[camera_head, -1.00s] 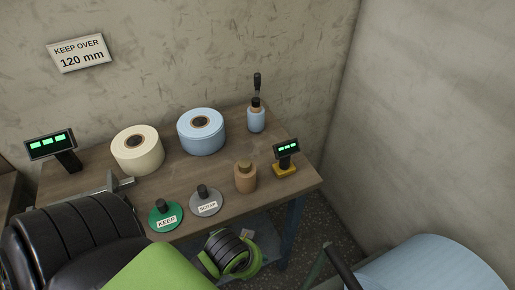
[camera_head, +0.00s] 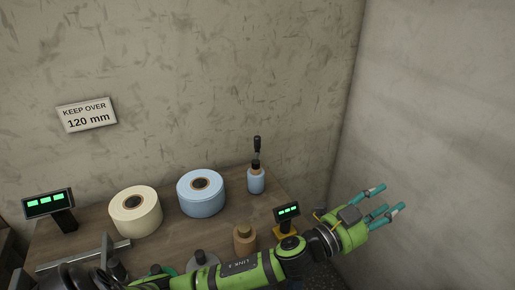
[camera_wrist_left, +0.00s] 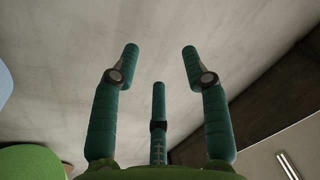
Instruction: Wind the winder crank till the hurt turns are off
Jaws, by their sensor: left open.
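My left gripper (camera_head: 381,205) is at the right of the head view, past the table's right end, in front of the bare wall. Its three teal fingers are spread and hold nothing. In the left wrist view the same gripper (camera_wrist_left: 160,65) points up at a plain grey surface, with nothing between the fingers. I see no winder crank and no hurt turns in the current frames. A pale blue surface (camera_wrist_left: 4,85) shows at the left edge of the wrist view; I cannot tell what it is. My right gripper is not in view.
A sign (camera_head: 87,115) reads KEEP OVER 120 mm. My arm covers the table's front.

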